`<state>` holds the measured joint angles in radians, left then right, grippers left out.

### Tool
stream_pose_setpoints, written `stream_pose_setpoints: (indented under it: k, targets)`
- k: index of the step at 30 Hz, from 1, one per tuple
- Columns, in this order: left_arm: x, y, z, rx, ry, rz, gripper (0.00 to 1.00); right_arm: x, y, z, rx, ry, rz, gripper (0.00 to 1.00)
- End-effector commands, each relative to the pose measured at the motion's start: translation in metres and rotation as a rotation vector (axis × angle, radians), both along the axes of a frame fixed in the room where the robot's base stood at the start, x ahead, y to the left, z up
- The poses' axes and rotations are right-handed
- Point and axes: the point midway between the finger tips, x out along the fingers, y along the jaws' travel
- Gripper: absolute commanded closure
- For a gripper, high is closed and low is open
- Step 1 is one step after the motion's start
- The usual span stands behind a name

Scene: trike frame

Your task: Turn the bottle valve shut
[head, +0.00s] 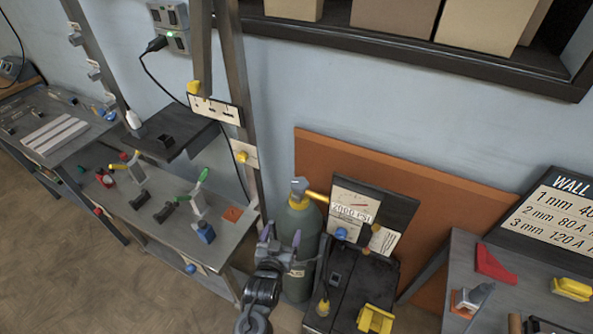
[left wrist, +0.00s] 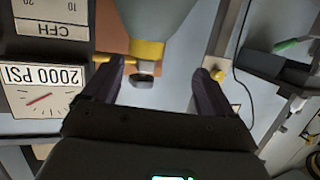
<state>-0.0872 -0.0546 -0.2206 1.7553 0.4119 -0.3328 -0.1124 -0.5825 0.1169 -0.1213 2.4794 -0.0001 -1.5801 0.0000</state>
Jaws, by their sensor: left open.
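The green-grey gas bottle (head: 301,225) stands upright beside the black welding machine in the head view. Its grey valve knob (head: 298,186) sits on top, above a yellow collar (head: 297,203) with a yellow pipe running right to the gauge panel. My left gripper (head: 281,236) is open and empty, in front of the bottle and lower in the picture than the knob. In the left wrist view the bottle (left wrist: 158,18) appears upside down. The valve knob (left wrist: 144,81) shows between my spread fingers, closer to the left one, with no visible contact. My right gripper is not in view.
A gauge panel (head: 352,212) reading 2000 PSI stands just right of the bottle, on the black machine (head: 350,280). A workbench (head: 160,225) with clamps lies left, beside a metal post (head: 243,150). An orange board (head: 420,185) leans behind.

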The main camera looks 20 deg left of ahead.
Motion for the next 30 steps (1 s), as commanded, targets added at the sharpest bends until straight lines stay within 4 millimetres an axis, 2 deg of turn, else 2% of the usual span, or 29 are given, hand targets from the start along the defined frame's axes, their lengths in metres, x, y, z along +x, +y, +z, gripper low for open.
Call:
stream_pose_setpoints:
  k: [1, 3, 9, 17, 30]
  targets:
    - [0.020, -0.005, 0.019, 0.008, -0.062, 0.018, 0.14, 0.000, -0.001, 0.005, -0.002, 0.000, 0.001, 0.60]
    - [0.038, -0.009, 0.036, 0.024, -0.131, 0.041, 0.14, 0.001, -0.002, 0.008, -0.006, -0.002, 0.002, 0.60]
    - [0.065, -0.016, 0.066, 0.052, -0.239, 0.076, 0.14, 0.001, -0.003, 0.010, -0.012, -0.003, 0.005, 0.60]
    - [0.092, -0.011, 0.069, 0.056, -0.255, 0.080, 0.14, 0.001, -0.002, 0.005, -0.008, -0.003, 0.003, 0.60]
    - [0.156, 0.006, 0.068, 0.056, -0.253, 0.081, 0.14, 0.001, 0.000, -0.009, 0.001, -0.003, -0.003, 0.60]
